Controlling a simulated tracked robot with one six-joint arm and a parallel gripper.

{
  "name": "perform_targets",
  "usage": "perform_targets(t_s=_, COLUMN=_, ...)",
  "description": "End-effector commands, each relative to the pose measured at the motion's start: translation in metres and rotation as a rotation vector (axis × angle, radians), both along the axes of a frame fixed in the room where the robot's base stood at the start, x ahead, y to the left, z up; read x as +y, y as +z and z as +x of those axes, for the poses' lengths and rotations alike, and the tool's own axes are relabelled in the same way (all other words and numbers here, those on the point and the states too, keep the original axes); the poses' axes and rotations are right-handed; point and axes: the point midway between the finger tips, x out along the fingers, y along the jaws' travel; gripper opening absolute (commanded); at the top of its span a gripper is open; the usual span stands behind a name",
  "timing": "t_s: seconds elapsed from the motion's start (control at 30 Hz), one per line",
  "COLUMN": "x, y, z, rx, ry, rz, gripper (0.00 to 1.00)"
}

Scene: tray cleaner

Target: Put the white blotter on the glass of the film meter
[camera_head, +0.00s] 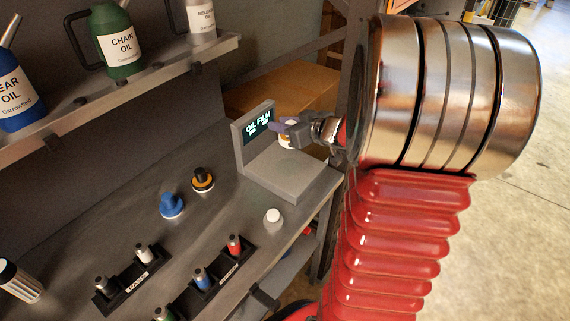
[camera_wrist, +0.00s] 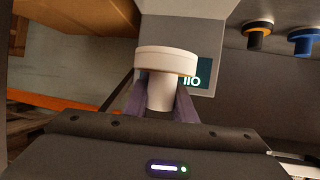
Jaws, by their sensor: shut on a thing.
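My gripper (camera_head: 292,130) is shut on the white blotter (camera_wrist: 166,62), seen in the wrist view with its broad disc beyond the fingertips and its stem between the two fingers. In the head view the blotter (camera_head: 287,141) is partly hidden by my gripper. The grey film meter (camera_head: 280,172) stands at the bench's right end, with a dark screen (camera_head: 259,124) reading OIL FILM. My gripper holds the blotter above the meter's base, near the screen. I cannot make out the glass. The screen also shows behind the blotter in the wrist view (camera_wrist: 203,76).
A blue-based piece (camera_head: 171,206) and an orange-ringed black piece (camera_head: 202,180) stand left of the meter. A small white cylinder (camera_head: 272,216) stands in front of it. Dark racks (camera_head: 134,277) hold several small bottles. Oil cans (camera_head: 117,40) stand on the shelf above.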

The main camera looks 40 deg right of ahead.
Motion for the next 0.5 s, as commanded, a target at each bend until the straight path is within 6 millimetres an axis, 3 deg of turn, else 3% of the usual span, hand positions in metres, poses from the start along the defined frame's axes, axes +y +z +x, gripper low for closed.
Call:
perform_targets(t_s=0.27, x=0.009, y=-0.005, z=0.005, rx=0.001, ry=0.019, rz=0.002, gripper=0.01)
perform_targets(t_s=0.5, x=0.011, y=-0.038, z=0.005, rx=0.004, ry=0.020, rz=0.006, gripper=0.01)
